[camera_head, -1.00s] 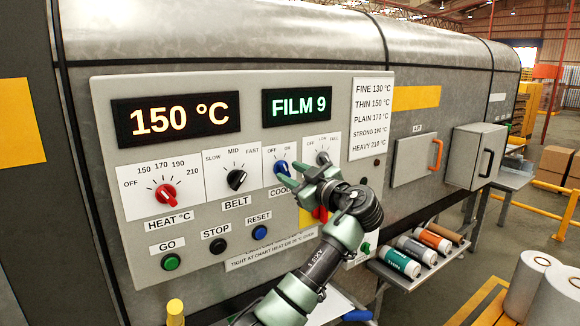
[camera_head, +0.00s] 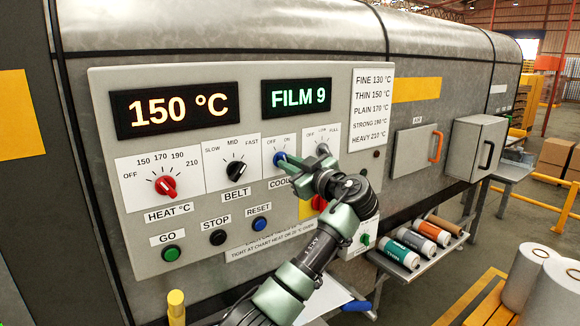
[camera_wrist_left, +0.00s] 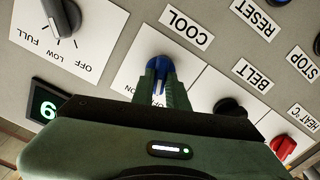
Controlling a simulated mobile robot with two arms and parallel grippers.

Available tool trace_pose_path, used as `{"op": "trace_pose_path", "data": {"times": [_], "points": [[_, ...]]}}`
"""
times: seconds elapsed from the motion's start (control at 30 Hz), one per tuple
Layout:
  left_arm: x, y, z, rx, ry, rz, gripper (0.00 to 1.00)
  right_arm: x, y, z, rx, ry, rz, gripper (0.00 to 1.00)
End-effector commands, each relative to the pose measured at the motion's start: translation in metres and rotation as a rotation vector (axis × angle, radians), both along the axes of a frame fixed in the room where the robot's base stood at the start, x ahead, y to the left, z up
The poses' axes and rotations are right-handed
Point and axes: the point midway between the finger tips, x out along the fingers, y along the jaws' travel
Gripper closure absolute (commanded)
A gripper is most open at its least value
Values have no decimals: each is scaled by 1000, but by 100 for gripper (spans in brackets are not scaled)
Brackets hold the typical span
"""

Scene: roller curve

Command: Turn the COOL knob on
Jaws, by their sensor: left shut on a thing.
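The COOL knob (camera_head: 279,158) is blue and sits on a white plate marked OFF and ON, right of the BELT knob. My left gripper (camera_head: 286,164) is shut on it, coming in from the lower right. In the left wrist view the blue knob (camera_wrist_left: 158,66) is between the two green fingers of my left gripper (camera_wrist_left: 158,82). A white pointer mark shows between the fingers. The gripper hides the plate's marks there, so I cannot tell the knob's exact setting. My right gripper is not in view.
The black BELT knob (camera_head: 236,169) and the red HEAT knob (camera_head: 165,186) are to the left. A grey OFF/LOW/FULL knob (camera_head: 323,150) is close on the right, and a red button (camera_head: 318,203) lies below near my wrist. Rolls lie on a shelf (camera_head: 385,262).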

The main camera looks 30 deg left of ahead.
Motion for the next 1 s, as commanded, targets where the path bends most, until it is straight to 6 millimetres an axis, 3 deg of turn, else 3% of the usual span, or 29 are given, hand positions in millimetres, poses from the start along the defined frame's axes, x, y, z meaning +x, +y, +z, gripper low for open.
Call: {"op": "trace_pose_path", "data": {"times": [0.43, 1.0], "points": [[1, -1, -4, 126, 313, -2, 100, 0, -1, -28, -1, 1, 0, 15], [2, -1, -1, 285, 695, -2, 100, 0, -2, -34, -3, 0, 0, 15]]}}
